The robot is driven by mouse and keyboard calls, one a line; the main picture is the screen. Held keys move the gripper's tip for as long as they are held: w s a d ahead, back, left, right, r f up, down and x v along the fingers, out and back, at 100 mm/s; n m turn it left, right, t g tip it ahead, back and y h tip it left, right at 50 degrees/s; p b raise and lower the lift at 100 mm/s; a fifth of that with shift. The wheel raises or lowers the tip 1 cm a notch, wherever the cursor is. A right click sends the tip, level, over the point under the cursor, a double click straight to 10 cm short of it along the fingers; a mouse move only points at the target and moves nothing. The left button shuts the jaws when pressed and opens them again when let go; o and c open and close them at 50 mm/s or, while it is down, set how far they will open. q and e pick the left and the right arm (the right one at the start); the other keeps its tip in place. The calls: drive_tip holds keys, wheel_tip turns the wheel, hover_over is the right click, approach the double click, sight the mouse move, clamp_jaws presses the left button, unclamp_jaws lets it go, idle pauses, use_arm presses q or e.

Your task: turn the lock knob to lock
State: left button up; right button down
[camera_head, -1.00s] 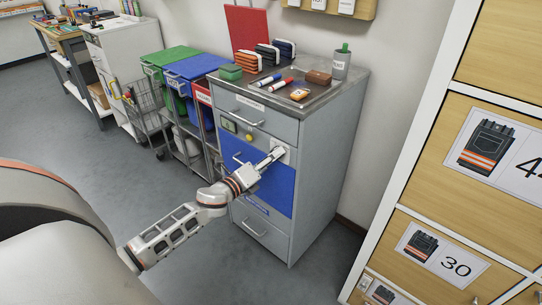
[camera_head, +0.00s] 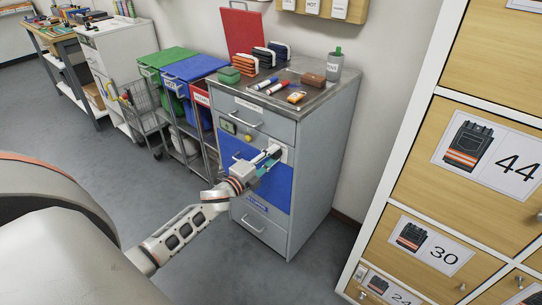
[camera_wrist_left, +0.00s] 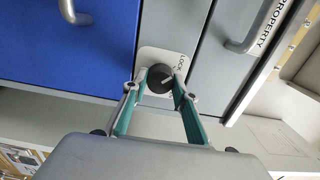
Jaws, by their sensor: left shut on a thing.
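The lock knob (camera_wrist_left: 159,79) is a round dark knob with a pale pointer line, set on a light plate (camera_wrist_left: 150,56) marked LOCK. In the wrist view its pointer line lies slanted across its face. My left gripper (camera_wrist_left: 163,90) has its teal fingers on both sides of the knob, closed on it. In the head view my left gripper (camera_head: 268,163) is at the front of the grey cabinet (camera_head: 312,190), at the upper right of its blue front (camera_head: 277,192). The gripper largely hides the knob there. My right gripper is not in view.
The cabinet top (camera_head: 330,73) carries a tray with markers, small cases and a grey bottle (camera_head: 334,65). A drawer handle (camera_head: 247,121) sticks out above the gripper. Colored bins (camera_head: 195,68) stand left. Numbered wooden lockers (camera_head: 453,200) rise at the right. Open floor lies in front.

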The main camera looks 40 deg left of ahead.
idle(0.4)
use_arm(q)
drive_tip(key=o, duration=1.1)
drive_tip(key=s, duration=0.8)
drive_tip(key=s+a, duration=0.1)
drive_tip(key=s, duration=0.3)
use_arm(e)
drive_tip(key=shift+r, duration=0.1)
use_arm(q)
drive_tip(key=shift+d, duration=0.15)
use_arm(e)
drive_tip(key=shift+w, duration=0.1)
